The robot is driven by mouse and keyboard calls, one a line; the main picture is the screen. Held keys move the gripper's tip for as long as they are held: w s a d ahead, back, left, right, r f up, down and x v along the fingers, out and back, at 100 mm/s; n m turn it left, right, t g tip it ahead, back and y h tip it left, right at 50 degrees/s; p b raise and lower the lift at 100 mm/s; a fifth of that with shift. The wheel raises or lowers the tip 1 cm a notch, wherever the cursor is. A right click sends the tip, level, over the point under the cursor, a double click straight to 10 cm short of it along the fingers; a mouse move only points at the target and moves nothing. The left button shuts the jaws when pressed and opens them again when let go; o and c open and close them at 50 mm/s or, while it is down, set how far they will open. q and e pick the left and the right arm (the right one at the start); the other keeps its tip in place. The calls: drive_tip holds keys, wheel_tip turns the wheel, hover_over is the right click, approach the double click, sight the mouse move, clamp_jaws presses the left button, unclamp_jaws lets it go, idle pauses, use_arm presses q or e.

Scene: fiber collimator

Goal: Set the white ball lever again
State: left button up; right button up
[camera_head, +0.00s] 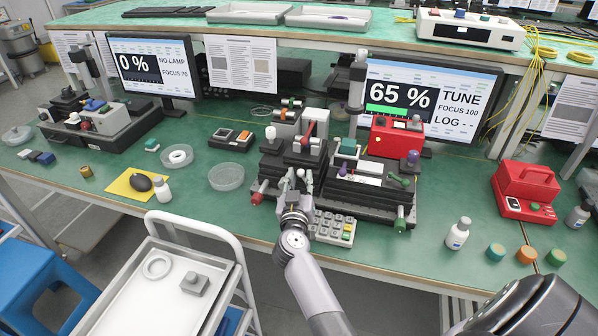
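The fiber collimator rig (375,196) stands on the green bench in the middle of the head view, a dark stage assembly with coloured knobs. A small white ball (301,173) shows at its front left, right at the tips of my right gripper (296,186); it looks like the lever's ball. The lever's stem is hidden by the fingers. The gripper points up and away at the rig's front. Whether its fingers touch or hold the ball is too small to tell. My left gripper is not in view.
A monitor (420,98) behind the rig reads 65 % TUNE. A keypad (333,229) lies close to the right of my gripper. A red-handled lever (308,133) and a red box (396,138) stand behind. A white trolley (150,285) stands in front at left.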

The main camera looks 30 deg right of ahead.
drive_tip(key=shift+w+d+r, duration=0.1)
drive_tip(key=shift+w+d, duration=0.25)
drive_tip(key=shift+w, duration=0.1)
drive_tip(key=shift+s+r, duration=0.1)
drive_tip(key=shift+c, duration=0.5)
clamp_jaws()
